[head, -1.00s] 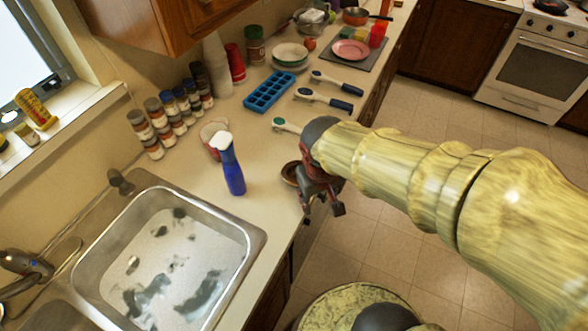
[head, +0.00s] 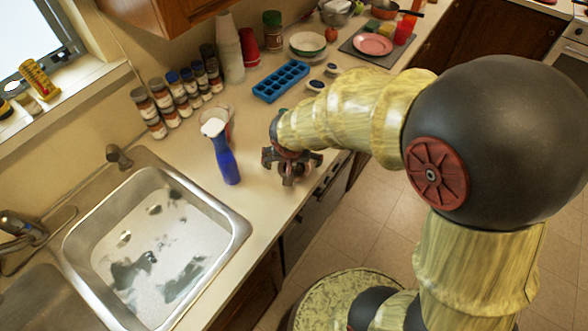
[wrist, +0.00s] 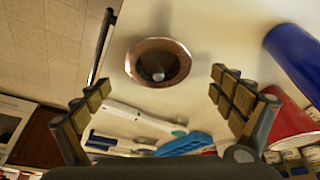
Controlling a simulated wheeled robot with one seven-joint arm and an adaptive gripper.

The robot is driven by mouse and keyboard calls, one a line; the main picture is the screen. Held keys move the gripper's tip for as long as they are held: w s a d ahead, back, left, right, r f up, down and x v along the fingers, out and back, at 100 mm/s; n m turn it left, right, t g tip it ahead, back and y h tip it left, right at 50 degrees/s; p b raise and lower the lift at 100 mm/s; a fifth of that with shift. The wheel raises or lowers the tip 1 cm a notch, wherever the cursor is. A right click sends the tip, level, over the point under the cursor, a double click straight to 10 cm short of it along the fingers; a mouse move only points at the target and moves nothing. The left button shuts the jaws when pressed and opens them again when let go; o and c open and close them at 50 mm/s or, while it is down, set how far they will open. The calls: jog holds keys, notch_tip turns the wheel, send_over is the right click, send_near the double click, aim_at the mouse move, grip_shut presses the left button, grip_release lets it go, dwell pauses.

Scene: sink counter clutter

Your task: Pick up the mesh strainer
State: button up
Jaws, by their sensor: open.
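A small round bowl-shaped thing with a copper rim (wrist: 158,62) lies on the counter in the wrist view. It looks like the strainer, but I cannot make out mesh or a handle. It lies beyond my open fingertips, roughly centred between them, and nothing is gripped. In the head view my gripper (head: 290,172) hangs low over the counter near its front edge, to the right of the blue spray bottle (head: 228,165), and hides the copper-rimmed thing.
The blue bottle and a red cup (wrist: 290,120) are close on the right in the wrist view. A blue ice tray (head: 281,81) and handled utensils (head: 316,85) lie behind my gripper. The sink (head: 160,250) is at left, spice jars (head: 180,92) along the wall.

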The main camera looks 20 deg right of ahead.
aim_at(294, 164)
jog(key=x, duration=0.1)
jog(key=b+x, duration=0.1)
jog(key=x, duration=0.3)
jog(key=shift+w+d+r, duration=0.15)
jog(key=shift+w+d, duration=0.1)
jog(key=shift+c, duration=0.3)
jog(key=shift+s, duration=0.1)
jog(key=c, duration=1.1)
jog(key=shift+o, duration=0.2)
jog(key=shift+r, duration=0.1)
